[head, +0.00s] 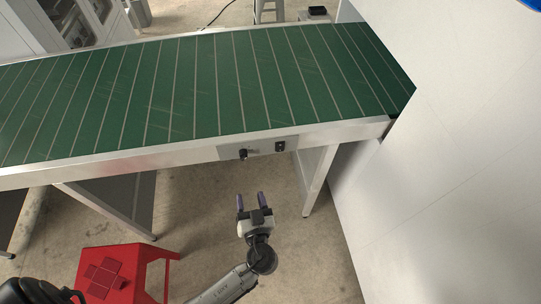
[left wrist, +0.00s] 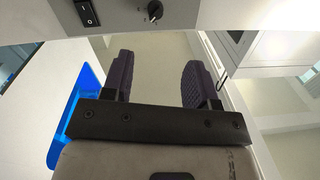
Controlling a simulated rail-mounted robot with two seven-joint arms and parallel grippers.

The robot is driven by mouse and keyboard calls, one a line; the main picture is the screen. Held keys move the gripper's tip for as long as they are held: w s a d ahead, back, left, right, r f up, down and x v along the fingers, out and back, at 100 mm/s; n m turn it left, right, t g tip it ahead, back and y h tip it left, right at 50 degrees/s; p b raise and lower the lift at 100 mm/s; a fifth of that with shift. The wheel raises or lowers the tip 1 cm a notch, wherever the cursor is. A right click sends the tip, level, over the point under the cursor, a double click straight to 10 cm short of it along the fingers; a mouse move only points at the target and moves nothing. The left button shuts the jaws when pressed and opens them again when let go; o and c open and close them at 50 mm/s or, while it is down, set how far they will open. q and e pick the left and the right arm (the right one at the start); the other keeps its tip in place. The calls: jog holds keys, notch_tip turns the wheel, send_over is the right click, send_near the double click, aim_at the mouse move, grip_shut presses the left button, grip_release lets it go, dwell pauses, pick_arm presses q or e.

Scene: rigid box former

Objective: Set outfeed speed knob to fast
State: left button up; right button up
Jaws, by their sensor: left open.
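The outfeed speed knob (head: 243,154) is a small black knob on a grey panel (head: 262,147) on the front rail of the green conveyor (head: 190,90). The knob also shows at the top of the left wrist view (left wrist: 154,11), with its pointer and small marks too small to read. A black rocker switch (head: 280,146) sits to its right in the head view. My left gripper (head: 252,201) is open and empty, below and in front of the panel, apart from the knob. Its two dark purple fingers (left wrist: 155,78) point up toward the rail. My right gripper is not in view.
A red stool (head: 125,262) stands on the floor at the lower left. A large white panel wall (head: 450,170) closes off the right side. Conveyor legs (head: 318,180) stand below the rail. The space between my left gripper and the panel looks clear.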

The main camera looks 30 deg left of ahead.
aim_at(244, 159)
pick_arm(q)
jog(key=x, duration=1.3)
jog(key=shift+w+r+p, duration=0.25)
jog(key=shift+w+p, duration=0.15)
jog(key=shift+w, duration=0.1)
jog(key=c, duration=0.9)
